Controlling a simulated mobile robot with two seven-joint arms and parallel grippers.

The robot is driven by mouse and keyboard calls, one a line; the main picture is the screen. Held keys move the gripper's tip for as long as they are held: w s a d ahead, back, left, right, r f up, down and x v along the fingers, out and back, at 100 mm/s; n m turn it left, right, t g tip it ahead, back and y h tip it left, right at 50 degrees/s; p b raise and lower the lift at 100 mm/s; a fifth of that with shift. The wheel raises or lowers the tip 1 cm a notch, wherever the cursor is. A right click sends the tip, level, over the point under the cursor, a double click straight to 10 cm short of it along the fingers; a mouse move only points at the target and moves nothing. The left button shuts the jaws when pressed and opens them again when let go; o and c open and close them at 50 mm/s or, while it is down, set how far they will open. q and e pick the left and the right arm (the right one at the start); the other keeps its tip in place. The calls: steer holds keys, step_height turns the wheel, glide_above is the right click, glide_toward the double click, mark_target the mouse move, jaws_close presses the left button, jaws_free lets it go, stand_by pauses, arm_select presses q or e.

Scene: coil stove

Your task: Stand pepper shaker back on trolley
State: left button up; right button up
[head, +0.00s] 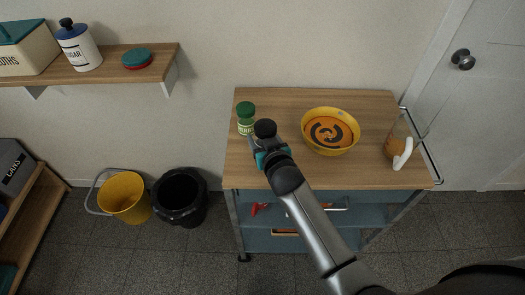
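A green-capped shaker (246,117) with a pale label stands upright on the trolley's wooden top (290,100), near its left edge. Its label is too small to read, so I cannot tell for certain that it is the pepper shaker. My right arm reaches in from the lower right over the trolley. My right gripper (256,145) is just beside the shaker's lower right side. The wrist hides most of the fingers, so I cannot tell whether they touch the shaker. My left gripper is not in view.
A yellow bucket (124,198) and black bin (181,193) stand on the floor left.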

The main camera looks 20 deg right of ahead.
steer(key=shift+f+b, duration=0.8)
steer(key=shift+f, duration=1.4)
steer(key=shift+f, duration=0.2)
steer(key=o, duration=1.4)
steer(key=shift+r, duration=0.15)
steer(key=shift+s+r, duration=0.15)
steer(key=shift+s, duration=0.05)
steer(key=p+v, duration=0.3)
steer(key=v, duration=0.8)
steer(key=shift+s+r, duration=0.1)
steer(key=shift+s, duration=0.2)
steer(key=shift+d, duration=0.1)
